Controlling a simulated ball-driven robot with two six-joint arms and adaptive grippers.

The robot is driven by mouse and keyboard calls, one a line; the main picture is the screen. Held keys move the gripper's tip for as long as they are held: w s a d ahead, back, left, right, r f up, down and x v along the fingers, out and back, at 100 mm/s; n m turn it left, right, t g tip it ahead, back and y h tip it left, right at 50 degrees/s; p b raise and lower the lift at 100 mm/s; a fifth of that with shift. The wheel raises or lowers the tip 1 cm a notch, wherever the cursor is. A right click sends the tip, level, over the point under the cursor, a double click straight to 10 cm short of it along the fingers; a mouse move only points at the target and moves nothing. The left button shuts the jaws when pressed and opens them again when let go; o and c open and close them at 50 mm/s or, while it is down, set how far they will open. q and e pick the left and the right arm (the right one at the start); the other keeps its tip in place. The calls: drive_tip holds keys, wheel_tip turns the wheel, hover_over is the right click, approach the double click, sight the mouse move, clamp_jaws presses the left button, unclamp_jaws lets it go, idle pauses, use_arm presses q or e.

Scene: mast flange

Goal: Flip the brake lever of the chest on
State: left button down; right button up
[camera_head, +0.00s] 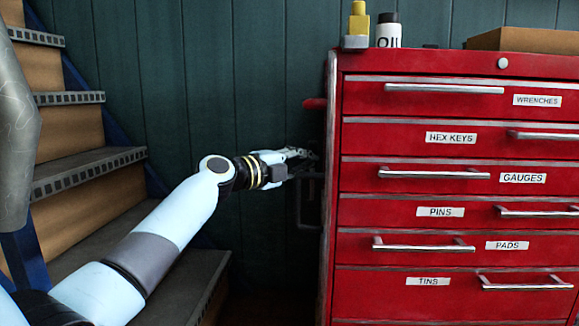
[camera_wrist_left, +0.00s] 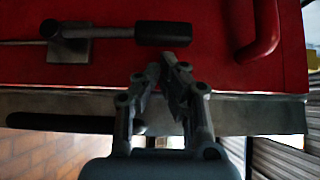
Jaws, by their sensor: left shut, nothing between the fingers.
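The red chest (camera_head: 460,190) stands at the right in the head view, and its red side panel (camera_wrist_left: 215,70) fills the top of the left wrist view. The brake lever (camera_wrist_left: 110,31) shows there on the side panel, a dark bar with a thick black grip at its right end and a pivot on a metal plate at its left. My left gripper (camera_head: 308,154) is beside the chest's left side. In the wrist view its fingers (camera_wrist_left: 168,68) are shut and empty, just below the black grip; I cannot tell if they touch it. My right gripper is not in view.
A red handle (camera_wrist_left: 262,35) sticks out from the chest side; it also shows in the head view (camera_head: 315,103). An oil bottle (camera_head: 388,30), a yellow bottle (camera_head: 359,22) and a cardboard box (camera_head: 525,40) stand on top. Stairs (camera_head: 90,170) rise at the left.

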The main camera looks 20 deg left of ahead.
use_arm(q)
drive_tip(key=shift+x, duration=0.8)
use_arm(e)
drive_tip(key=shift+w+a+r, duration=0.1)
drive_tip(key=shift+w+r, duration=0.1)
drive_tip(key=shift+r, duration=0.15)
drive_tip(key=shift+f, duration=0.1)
